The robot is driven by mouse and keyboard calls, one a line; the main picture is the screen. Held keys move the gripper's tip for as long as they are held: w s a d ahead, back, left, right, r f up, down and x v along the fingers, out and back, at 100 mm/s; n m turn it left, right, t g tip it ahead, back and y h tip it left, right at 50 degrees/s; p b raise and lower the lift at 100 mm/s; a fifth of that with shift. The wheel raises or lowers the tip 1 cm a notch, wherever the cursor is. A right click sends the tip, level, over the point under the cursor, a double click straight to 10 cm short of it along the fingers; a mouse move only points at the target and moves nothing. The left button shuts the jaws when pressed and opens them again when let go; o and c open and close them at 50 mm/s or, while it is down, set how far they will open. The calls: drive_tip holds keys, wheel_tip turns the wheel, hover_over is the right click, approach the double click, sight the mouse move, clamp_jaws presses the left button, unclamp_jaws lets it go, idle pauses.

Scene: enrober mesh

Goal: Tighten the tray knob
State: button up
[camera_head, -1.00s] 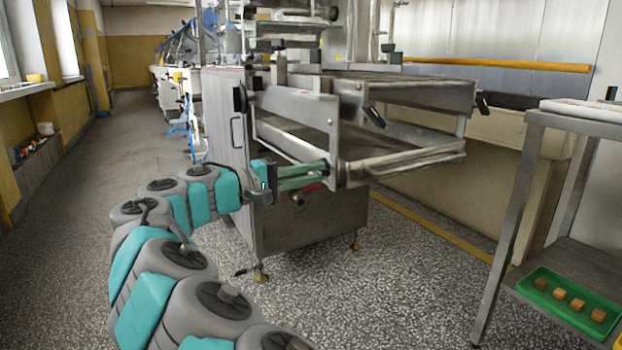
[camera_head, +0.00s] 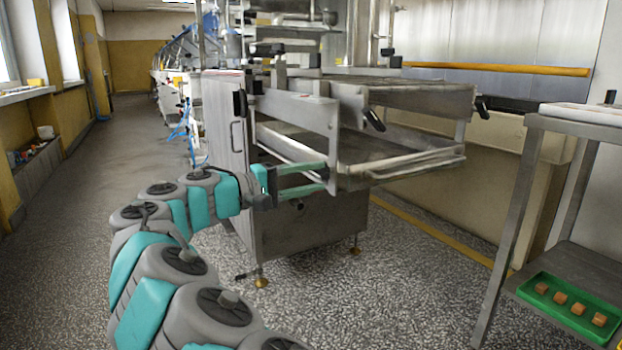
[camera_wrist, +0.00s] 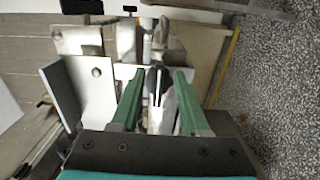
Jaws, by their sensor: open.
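The metal tray (camera_head: 415,166) sits in the lower part of the steel enrober frame. My gripper (camera_head: 325,178) is open at the tray's near left corner, its two green fingers pointing right. In the wrist view, my gripper (camera_wrist: 160,74) has a dark knob-like part (camera_wrist: 157,88) with pale edges between its fingers. I cannot tell whether the fingers touch it, or surely that it is the tray knob. A black handle (camera_head: 374,119) sits higher on the frame.
The steel cabinet (camera_head: 225,125) stands just behind my gripper. At the right, a metal table (camera_head: 560,118) has a green tray (camera_head: 532,296) with several brown cubes on its lower shelf. Speckled floor is clear in front.

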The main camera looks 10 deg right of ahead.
drive_tip(key=shift+a, duration=0.15)
drive_tip(key=v, duration=0.7)
drive_tip(key=shift+s+a+p, duration=0.15)
drive_tip(key=shift+a+p, duration=0.1)
drive_tip(key=shift+p, duration=0.2)
drive_tip(key=shift+d, duration=0.1)
